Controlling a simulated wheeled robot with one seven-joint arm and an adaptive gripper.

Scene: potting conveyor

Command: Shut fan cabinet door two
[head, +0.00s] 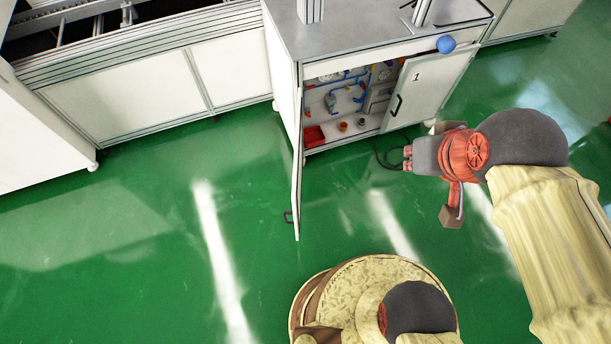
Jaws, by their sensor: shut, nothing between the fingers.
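The cabinet (375,50) under the grey worktop stands at the upper middle. Its left door (297,185), which I take as door two, stands wide open, swung out toward me and seen almost edge-on. No number shows on it. A dark handle (288,217) sticks out on its left side near the free edge. My gripper (407,158) is shut and empty, pointing left over the floor. It is in front of door one, well right of the open door and apart from it.
Blue pipes (343,85), a red bin (314,136) and small parts show inside the cabinet. A dark cable lies on the floor below door one. Green floor (350,200) is clear between the open door and my gripper.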

